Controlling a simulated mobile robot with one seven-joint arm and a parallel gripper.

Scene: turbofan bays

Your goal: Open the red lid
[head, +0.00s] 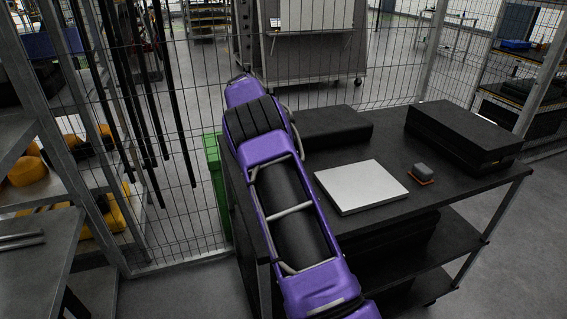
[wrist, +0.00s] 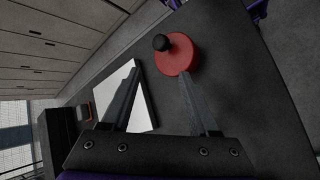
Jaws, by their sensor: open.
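The red lid (wrist: 180,60) is a round red disc with a black knob (wrist: 161,42) on it, seen in the wrist view on the dark tabletop (wrist: 225,75). My gripper (wrist: 160,70) is open and empty. Its two fingers point toward the lid, with the right fingertip appearing close to the lid's near edge; I cannot tell whether it touches. The left fingertip appears over the white plate. In the head view, the lid and my gripper do not show; my purple arm covers part of the table.
On the black cart (head: 440,205) lie a white plate (head: 361,186), a small grey block on an orange base (head: 421,173), and black boxes (head: 463,134) (head: 333,127). A wire fence (head: 190,215) stands behind. A green bin (head: 215,175) is left of the cart.

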